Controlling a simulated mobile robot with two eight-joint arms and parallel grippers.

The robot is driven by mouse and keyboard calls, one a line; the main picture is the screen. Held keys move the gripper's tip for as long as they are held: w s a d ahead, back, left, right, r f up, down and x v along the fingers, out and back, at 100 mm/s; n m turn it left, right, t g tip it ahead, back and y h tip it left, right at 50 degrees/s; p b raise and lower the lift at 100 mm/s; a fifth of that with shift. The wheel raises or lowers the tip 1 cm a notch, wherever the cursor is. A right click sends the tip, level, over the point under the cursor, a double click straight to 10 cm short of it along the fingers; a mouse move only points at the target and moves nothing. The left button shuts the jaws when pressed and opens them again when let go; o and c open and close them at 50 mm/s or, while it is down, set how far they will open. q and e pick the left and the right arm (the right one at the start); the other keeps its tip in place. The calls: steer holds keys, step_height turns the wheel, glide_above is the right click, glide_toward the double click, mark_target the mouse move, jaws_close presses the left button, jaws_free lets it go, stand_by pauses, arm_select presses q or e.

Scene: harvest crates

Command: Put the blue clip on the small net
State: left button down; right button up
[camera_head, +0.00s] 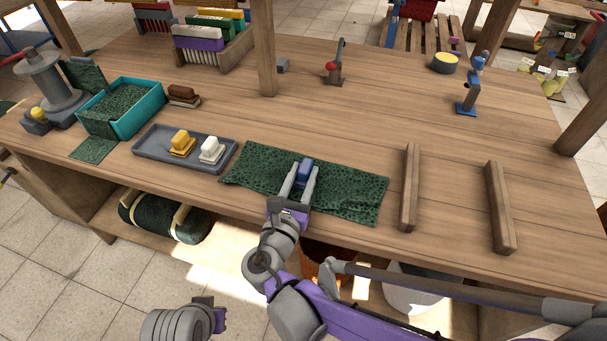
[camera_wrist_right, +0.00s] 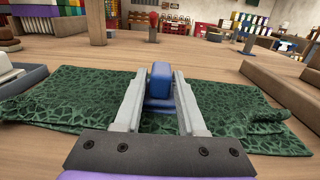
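The blue clip (camera_head: 305,172) is between the two fingers of my right gripper (camera_head: 302,180), over the middle of the dark green net (camera_head: 350,192) spread on the table. In the right wrist view the blue clip (camera_wrist_right: 160,84) stands upright, with a finger of my right gripper (camera_wrist_right: 160,92) close against each side; the gripper looks shut on it. Its lower part is just at the net (camera_wrist_right: 230,105), and I cannot tell whether it presses on the cloth. My left gripper (camera_head: 218,318) is low at the bottom, off the table, its fingers unclear.
A grey tray (camera_head: 148,152) with a yellow clip (camera_head: 182,142) and a white clip (camera_head: 211,150) lies left of the net. A teal tub (camera_head: 150,118) holds more green net. Two wooden bars (camera_head: 409,190) lie to the right.

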steer(key=shift+o, duration=1.1)
steer(key=shift+s+f, duration=0.1)
steer(key=shift+f, duration=0.45)
steer(key=shift+r, duration=0.1)
steer(key=shift+s+a+r+p, duration=0.25)
steer(key=shift+a+r+p, duration=0.05)
steer(key=shift+r+p, duration=0.15)
steer(key=p+v, duration=0.1)
steer(key=v, duration=1)
steer(key=shift+r, duration=0.3)
steer(key=shift+d, duration=0.15)
steer(key=shift+s, duration=0.1)
